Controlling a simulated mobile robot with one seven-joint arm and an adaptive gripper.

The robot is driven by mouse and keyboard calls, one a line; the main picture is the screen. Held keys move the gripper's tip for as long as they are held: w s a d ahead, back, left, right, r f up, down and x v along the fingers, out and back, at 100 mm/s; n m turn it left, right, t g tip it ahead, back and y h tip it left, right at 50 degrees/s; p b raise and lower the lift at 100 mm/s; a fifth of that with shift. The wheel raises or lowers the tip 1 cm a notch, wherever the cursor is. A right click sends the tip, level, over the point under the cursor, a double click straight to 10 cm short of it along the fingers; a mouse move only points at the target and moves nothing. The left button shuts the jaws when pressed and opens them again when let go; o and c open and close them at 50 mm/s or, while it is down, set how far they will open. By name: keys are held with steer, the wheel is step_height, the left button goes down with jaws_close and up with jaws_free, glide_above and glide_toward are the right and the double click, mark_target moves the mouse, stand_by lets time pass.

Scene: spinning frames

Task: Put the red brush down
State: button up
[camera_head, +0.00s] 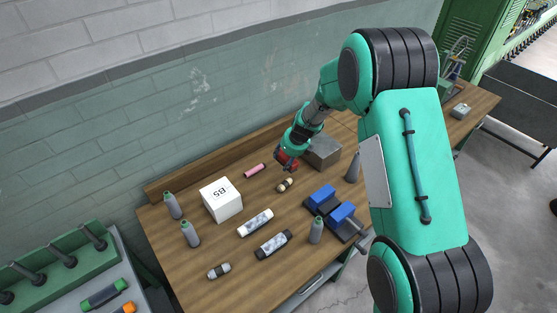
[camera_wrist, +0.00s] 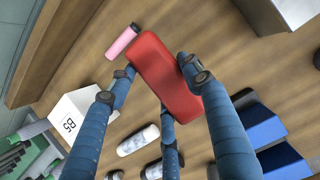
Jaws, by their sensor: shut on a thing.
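The red brush (camera_wrist: 162,78) shows in the wrist view as a red rounded block between the fingers of my gripper (camera_wrist: 158,92). The fingers are shut on it. In the head view the red brush (camera_head: 287,159) is partly hidden by my gripper (camera_head: 288,163), at the back of the wooden table (camera_head: 190,262). I cannot tell whether the brush touches the table. A pink cylinder (camera_head: 255,170) lies to its left, and a small tan and dark cylinder (camera_head: 285,185) lies just in front of it.
A grey metal block (camera_head: 324,152) stands close to the right of my gripper. A white box marked B5 (camera_head: 221,200) stands at left. A blue-jawed vise (camera_head: 332,209), several grey bottles (camera_head: 190,234) and a white cylinder (camera_head: 255,223) are on the table. Bare wood lies between them.

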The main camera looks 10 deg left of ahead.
step_height(320, 180, down, 8)
steer(key=shift+w+r, duration=0.1)
steer(key=shift+r, duration=0.15)
steer(key=w+a, duration=0.1)
steer(key=w, duration=0.4)
steer(key=w+a+f+p, duration=0.1)
steer(key=w+a, duration=0.1)
steer(key=w, duration=0.3)
steer(key=w+a+p, duration=0.1)
steer(key=w+a, duration=0.1)
steer(key=w, duration=0.3)
steer(key=shift+f, duration=0.25)
steer(key=shift+f, duration=1.75)
steer(key=shift+f, duration=0.1)
